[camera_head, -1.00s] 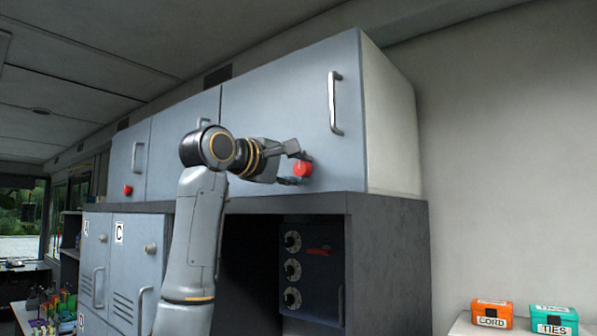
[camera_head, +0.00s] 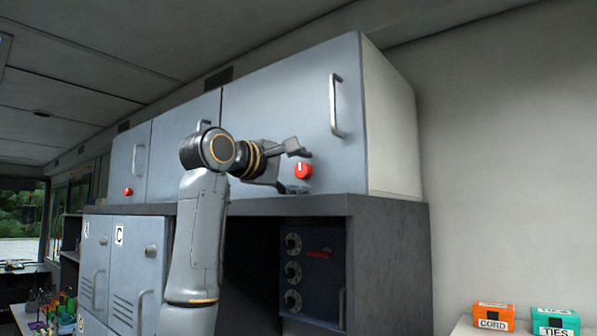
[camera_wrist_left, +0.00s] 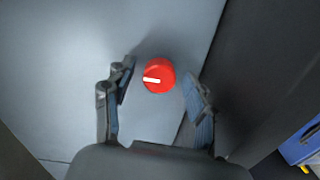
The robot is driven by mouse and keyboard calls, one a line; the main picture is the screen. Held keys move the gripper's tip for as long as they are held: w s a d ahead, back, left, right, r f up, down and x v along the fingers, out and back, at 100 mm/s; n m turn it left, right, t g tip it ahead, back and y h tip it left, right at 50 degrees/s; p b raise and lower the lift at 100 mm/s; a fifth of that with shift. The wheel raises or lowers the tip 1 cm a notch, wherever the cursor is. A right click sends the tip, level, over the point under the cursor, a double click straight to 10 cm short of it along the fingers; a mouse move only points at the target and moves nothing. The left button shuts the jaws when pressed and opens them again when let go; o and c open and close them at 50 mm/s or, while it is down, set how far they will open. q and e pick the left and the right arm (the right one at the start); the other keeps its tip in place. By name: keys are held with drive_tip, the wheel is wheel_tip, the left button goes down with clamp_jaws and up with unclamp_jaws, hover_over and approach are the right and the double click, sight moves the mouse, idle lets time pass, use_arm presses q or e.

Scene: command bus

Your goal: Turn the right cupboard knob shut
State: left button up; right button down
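The right cupboard knob (camera_head: 303,169) is red and round, low on the right cupboard door (camera_head: 275,100). Its white mark stands about upright in the head view. In the left wrist view the knob (camera_wrist_left: 159,76) shows whole, with the mark toward picture left. My left gripper (camera_head: 289,168) is open, just left of the knob in the head view. In the wrist view its fingers (camera_wrist_left: 158,80) spread on either side of the knob, with clear gaps on both sides. The door looks closed. My right gripper is not in view.
A metal handle (camera_head: 335,104) stands out from the right door above the knob. Another red knob (camera_head: 128,191) is on the far left door. A dark shelf edge (camera_head: 330,203) runs just below the doors. Orange (camera_head: 492,316) and teal (camera_head: 555,320) boxes stand lower right.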

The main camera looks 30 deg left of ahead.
use_arm(q)
drive_tip(key=shift+s, duration=0.15)
drive_tip(key=s+a, duration=0.1)
drive_tip(key=s, duration=1)
drive_tip(key=shift+s, duration=0.4)
